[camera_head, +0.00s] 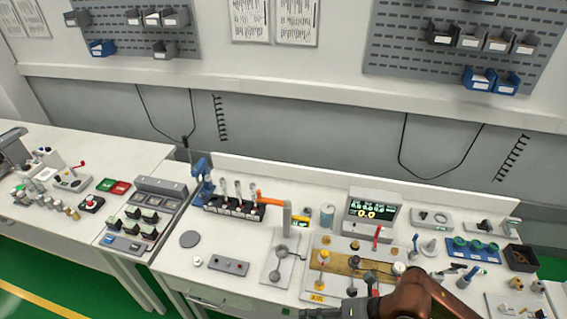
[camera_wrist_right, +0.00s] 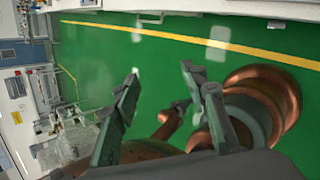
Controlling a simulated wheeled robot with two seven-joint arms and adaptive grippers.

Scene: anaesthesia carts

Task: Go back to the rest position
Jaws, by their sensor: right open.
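My right gripper (camera_head: 335,311) shows dark at the bottom edge of the head view, at the end of my copper-coloured arm, in front of the bench's near edge; it is partly cut off there. In the right wrist view the two fingers of my right gripper (camera_wrist_right: 160,72) stand wide apart with nothing between them but green floor and parts of my own body behind. My left gripper is in neither view.
The white bench (camera_head: 215,262) carries a grey-and-tan fixture plate (camera_head: 318,268), a lit display box (camera_head: 371,214), a black rack (camera_head: 233,208) and a dark bin (camera_head: 521,257). Another bench (camera_head: 75,225) stands at left. Green floor (camera_wrist_right: 160,45) is clear beyond my fingers.

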